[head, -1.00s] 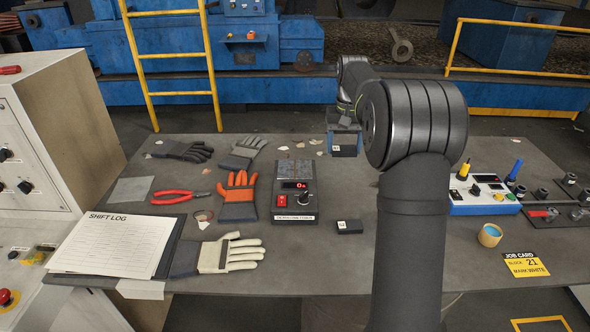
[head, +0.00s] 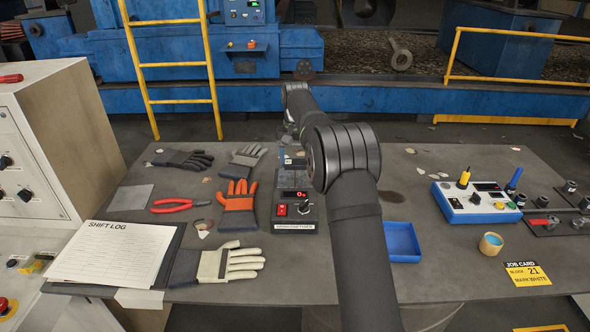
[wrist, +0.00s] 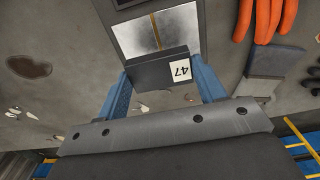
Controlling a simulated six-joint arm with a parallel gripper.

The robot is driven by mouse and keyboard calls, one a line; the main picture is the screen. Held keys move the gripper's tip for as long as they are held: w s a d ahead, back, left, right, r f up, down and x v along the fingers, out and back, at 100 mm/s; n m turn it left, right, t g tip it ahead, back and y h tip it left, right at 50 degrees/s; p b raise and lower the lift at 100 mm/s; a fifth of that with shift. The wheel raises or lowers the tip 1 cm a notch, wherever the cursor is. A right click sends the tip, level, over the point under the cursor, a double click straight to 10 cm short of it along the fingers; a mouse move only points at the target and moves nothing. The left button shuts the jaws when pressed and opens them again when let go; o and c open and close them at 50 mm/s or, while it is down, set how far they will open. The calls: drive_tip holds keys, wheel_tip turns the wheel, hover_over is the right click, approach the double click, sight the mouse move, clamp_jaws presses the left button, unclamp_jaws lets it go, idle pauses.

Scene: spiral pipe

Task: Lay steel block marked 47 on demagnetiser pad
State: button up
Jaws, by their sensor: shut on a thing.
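My gripper (wrist: 163,84) is shut on a dark steel block (wrist: 148,74) with a white label reading 47, which appears upside down in the wrist view. The block sits between the two blue fingers. The silvery demagnetiser pad (wrist: 158,30) with a yellowish centre line lies just beyond the block, which overlaps its near edge in that view. I cannot tell whether they touch. In the head view my gripper (head: 284,156) is over the back of the demagnetiser box (head: 292,216), which has a red switch, knob and lit display. My arm partly covers it.
A cream glove (head: 230,262) and shift log (head: 112,250) are at front left. A blue tray (head: 403,243) and blue-white instrument (head: 474,204) stand on the right.

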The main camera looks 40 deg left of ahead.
sight(295, 162)
drive_tip(key=shift+a+f, duration=0.1)
drive_tip(key=shift+f, duration=1.9)
drive_tip(key=shift+f, duration=0.15)
drive_tip(key=o, duration=1.3)
drive_tip(key=shift+s, duration=0.1)
drive_tip(key=shift+c, duration=0.2)
wheel_tip(295, 162, up, 12)
drive_tip(key=shift+r, duration=0.1)
